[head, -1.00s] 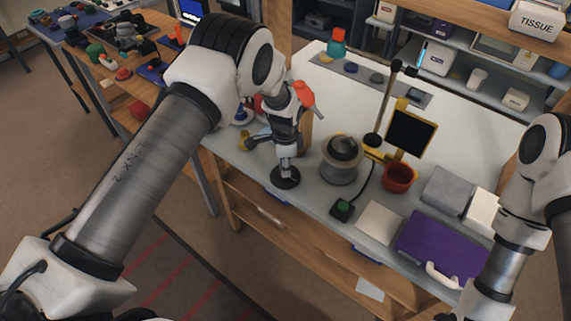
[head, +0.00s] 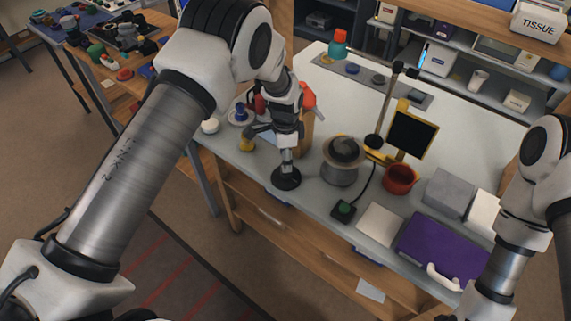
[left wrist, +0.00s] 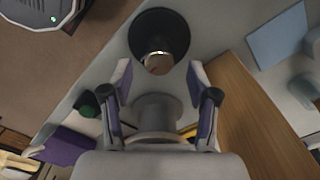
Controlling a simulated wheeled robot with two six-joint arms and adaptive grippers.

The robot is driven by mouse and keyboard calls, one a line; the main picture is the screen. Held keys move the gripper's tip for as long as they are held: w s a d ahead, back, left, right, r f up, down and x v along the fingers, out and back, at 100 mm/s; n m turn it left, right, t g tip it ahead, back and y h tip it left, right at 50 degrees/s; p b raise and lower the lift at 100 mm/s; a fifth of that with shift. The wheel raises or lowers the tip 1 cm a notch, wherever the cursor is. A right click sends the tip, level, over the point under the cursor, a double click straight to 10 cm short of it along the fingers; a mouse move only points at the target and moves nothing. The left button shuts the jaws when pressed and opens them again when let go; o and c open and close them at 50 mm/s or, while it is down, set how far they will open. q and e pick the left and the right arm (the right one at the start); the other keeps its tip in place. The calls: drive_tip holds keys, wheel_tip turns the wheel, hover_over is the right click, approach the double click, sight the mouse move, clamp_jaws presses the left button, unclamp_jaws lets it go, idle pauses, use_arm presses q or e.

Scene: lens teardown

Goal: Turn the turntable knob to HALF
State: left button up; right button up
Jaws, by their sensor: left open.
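A black box with a green knob or button (head: 344,207) sits near the table's front edge, with a cable running from it. It also shows at the left of the left wrist view (left wrist: 88,105). No HALF mark is legible. A grey round drum (head: 341,163), perhaps the turntable, stands behind it. In the left wrist view a black disc (left wrist: 146,22) with a shiny post lies just beyond the fingertips. My right gripper is out of view.
A red cup (head: 399,182), a dark panel with a yellow frame (head: 411,133) and a lamp-like stand (head: 385,105) are beside the drum. A purple case (head: 440,246) and grey box (head: 448,194) are at the right. The back of the white tabletop has free room.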

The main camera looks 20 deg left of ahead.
use_arm(q)
wheel_tip(320, 180, up, 8)
drive_tip(key=shift+s+f, duration=0.1)
idle(0.4)
